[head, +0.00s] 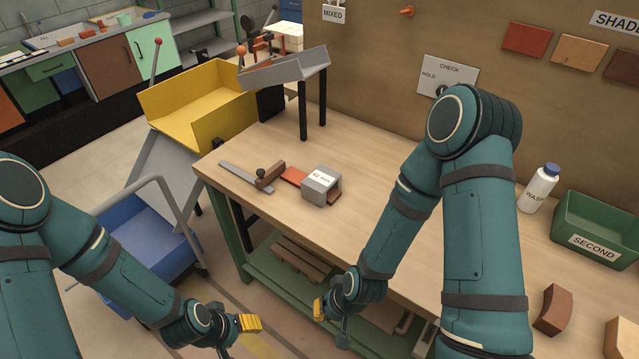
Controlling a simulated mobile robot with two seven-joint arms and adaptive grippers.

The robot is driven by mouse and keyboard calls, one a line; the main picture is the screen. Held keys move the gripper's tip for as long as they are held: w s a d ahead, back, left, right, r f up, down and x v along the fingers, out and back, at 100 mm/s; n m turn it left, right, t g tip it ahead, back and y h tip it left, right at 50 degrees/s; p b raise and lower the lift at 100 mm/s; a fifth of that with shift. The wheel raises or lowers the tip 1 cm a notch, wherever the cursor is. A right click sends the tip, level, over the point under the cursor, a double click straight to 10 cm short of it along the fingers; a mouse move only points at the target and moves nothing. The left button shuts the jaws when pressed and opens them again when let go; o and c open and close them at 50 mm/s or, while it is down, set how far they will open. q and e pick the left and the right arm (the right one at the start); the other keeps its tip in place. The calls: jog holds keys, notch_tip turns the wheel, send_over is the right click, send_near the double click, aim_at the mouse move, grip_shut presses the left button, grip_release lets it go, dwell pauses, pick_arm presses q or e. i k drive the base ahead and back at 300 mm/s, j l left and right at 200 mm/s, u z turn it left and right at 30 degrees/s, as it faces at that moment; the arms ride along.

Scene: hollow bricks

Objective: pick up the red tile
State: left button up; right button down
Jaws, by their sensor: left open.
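A flat orange-red tile (293,176) lies on the wooden workbench (300,143), between a brown block (270,174) and a grey hollow block (321,186) with a white label. Its right end is partly hidden by the grey block. A reddish-brown piece (334,198) shows at the grey block's right side. My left gripper (240,329) is open and empty, low in front of the bench and well apart from the tile. My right gripper (332,308) hangs near the bench's front edge; its fingers are mostly hidden, so I cannot tell its opening.
A grey metal strip (240,174) lies left of the brown block. A raised grey tray (284,70) and yellow chute (195,104) stand behind. A green "SECOND" bin (590,223) and white bottle (539,188) are at right. Shade samples (527,39) hang on the wall. The bench middle is clear.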

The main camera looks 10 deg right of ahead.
aim_at(293, 176)
jog(key=z, duration=0.4)
jog(key=j+z, duration=0.1)
jog(key=z, duration=0.25)
jog(key=j+z, duration=0.1)
jog(key=z, duration=0.3)
jog(key=j+z, duration=0.1)
jog(key=z, duration=0.3)
jog(key=j+z, duration=0.4)
jog(key=k+j+z, duration=0.1)
jog(key=j+z, duration=0.3)
jog(key=k+j+z, duration=0.1)
jog(key=j, duration=0.2)
jog(key=k+j+z, duration=0.1)
jog(key=j, duration=0.2)
jog(key=k+j+z, duration=0.15)
jog(key=j, duration=0.15)
